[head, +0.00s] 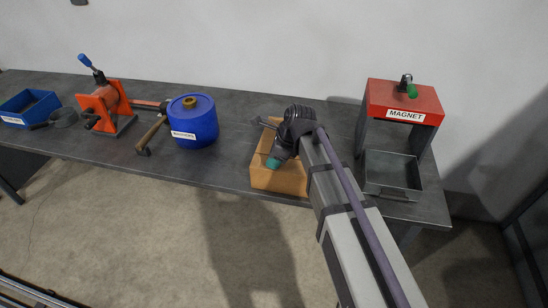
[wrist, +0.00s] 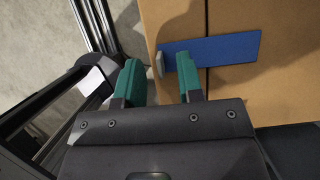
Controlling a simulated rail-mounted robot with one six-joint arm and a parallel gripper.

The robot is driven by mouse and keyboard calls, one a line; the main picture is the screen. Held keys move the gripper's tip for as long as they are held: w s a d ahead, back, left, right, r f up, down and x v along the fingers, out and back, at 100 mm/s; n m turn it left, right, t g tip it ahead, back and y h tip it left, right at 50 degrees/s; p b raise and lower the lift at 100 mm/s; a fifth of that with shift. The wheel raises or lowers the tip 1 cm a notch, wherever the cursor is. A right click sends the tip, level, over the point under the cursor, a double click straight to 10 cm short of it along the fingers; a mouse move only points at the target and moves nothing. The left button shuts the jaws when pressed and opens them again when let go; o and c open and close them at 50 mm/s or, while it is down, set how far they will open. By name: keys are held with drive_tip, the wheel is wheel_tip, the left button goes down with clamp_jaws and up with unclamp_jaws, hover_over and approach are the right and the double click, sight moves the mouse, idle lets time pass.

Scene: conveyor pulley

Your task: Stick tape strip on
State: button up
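The cardboard box (head: 278,180) stands near the front edge of the bench, left of my arm. In the wrist view the cardboard box (wrist: 235,95) shows a dark seam. A blue tape strip (wrist: 228,48) lies across that seam, with a small grey tab (wrist: 159,65) at its left end. My gripper (wrist: 160,80) has two teal fingers set apart, with the grey tab around the gap between them. The right finger overlaps the strip's left end in the picture; I cannot tell whether it touches. In the head view my gripper (head: 274,161) is over the box, and the strip is hidden.
A blue drum (head: 194,127), a hammer (head: 150,136), an orange clamp device (head: 103,102) and a blue bin (head: 30,103) stand to the left. A red magnet stand (head: 425,105) and a grey tray (head: 392,178) are at the right. Bare bench (head: 235,160) lies left of the box.

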drive_tip(key=p+v, duration=0.8)
drive_tip(key=v, duration=0.2)
drive_tip(key=shift+p, duration=0.35)
drive_tip(key=shift+d+r, duration=0.1)
